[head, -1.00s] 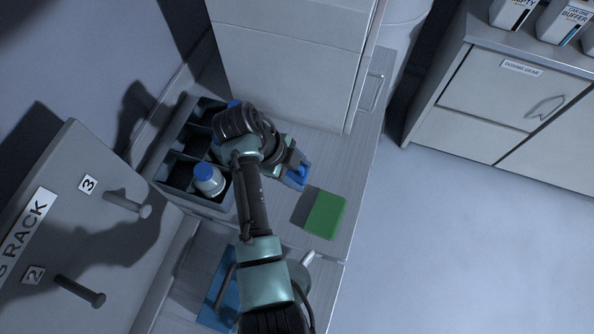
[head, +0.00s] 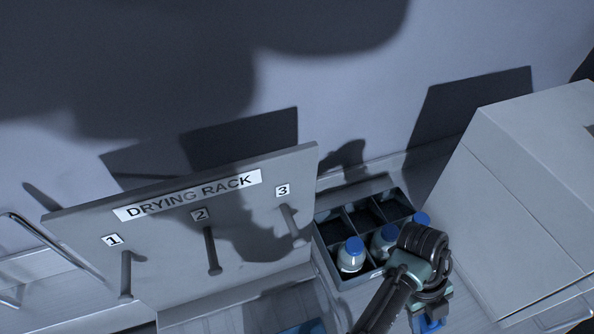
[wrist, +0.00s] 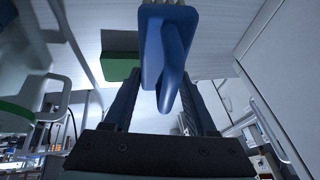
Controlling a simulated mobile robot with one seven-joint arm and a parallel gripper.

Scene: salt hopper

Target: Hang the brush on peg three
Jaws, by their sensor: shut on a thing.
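The blue brush (wrist: 168,45) is between my gripper's fingers (wrist: 165,98) in the wrist view, with pale bristles at the top edge. My gripper is shut on it. In the head view my gripper (head: 431,313) is at the bottom right, partly hidden by my arm, with a bit of the blue brush (head: 432,323) showing. Peg three (head: 292,226) is a bare grey peg under the label 3 on the drying rack (head: 160,255).
Peg two (head: 212,250) and peg one (head: 126,275) are bare. A compartment crate (head: 336,261) holding blue-capped bottles (head: 351,255) stands right of the rack. A large grey cabinet (head: 530,190) stands at the right. A green block (wrist: 120,58) shows in the wrist view.

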